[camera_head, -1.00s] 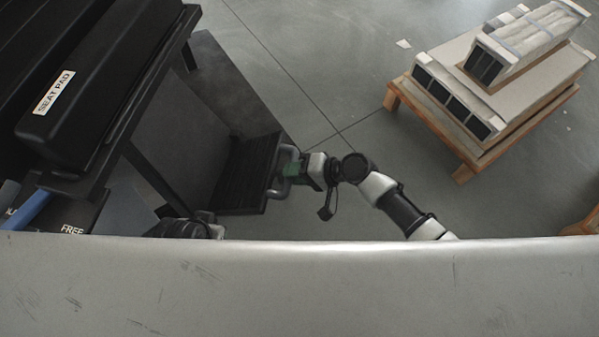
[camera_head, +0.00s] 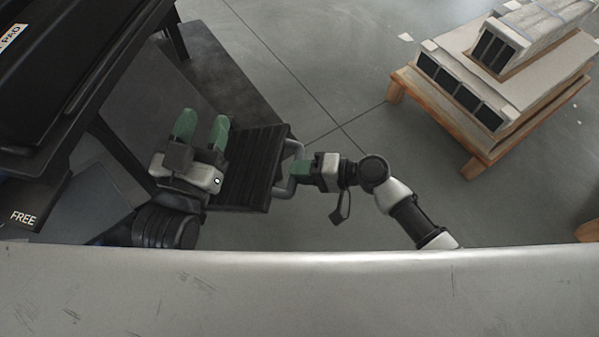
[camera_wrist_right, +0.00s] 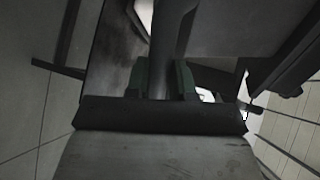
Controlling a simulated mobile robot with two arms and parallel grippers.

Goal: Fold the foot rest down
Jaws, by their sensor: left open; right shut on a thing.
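The foot rest (camera_head: 254,150) is a black ribbed plate low at the front of the black chair frame, with a grey bar handle (camera_head: 281,191) on its right edge. My right gripper (camera_head: 298,169) is shut on that handle from the right. In the right wrist view, the green fingertips (camera_wrist_right: 162,82) stand on both sides of a grey bar (camera_wrist_right: 172,35). My left gripper (camera_head: 203,128) is open and empty, its two green fingers apart, just left of the foot rest as seen from above. Whether it touches anything I cannot tell.
The black seat (camera_head: 75,60) fills the upper left, above a dark base plate (camera_head: 215,70). A panel marked FREE (camera_head: 25,215) is at the left edge. A wooden pallet (camera_head: 425,98) with stacked blocks stands upper right. Grey floor between is clear.

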